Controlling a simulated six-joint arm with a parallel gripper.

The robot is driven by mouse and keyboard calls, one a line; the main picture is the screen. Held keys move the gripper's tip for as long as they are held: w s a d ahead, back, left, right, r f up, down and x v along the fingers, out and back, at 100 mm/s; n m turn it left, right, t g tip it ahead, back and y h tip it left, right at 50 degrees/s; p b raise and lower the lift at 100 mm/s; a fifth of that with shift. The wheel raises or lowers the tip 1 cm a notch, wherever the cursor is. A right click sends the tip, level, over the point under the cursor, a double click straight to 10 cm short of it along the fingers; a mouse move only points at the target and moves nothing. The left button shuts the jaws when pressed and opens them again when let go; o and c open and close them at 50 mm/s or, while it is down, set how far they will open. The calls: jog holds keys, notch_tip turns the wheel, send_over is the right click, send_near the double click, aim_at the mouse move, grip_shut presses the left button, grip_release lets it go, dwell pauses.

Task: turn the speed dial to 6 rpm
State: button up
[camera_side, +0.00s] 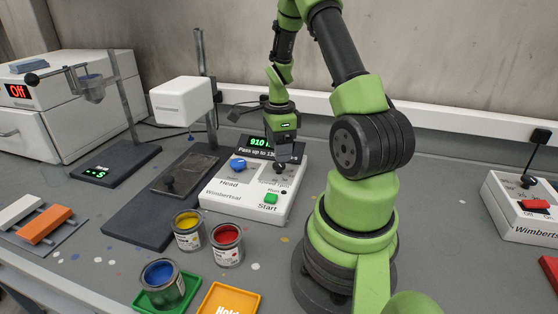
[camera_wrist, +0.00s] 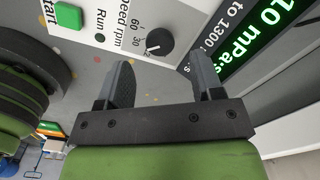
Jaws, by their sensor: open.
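The speed dial (camera_wrist: 160,41) is a round black knob on a white control box (camera_side: 240,208). In the wrist view a pale mark on it points toward the printed scale, where 60 and 30 can be read. I cannot read its exact setting. My gripper (camera_wrist: 160,62) is open and empty, its two fingers apart, with the dial showing just beyond and between the fingertips. In the side view my gripper (camera_side: 282,157) is over the dial's end of the box and partly hides the dial; contact cannot be told.
Open paint cans, yellow (camera_side: 187,231) and red (camera_side: 227,246), stand in front. A stand with a white head (camera_side: 181,101) is at left.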

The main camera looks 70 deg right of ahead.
aim_at(279, 168)
jog(key=shift+f, duration=2.05)
jog(key=c, duration=0.9)
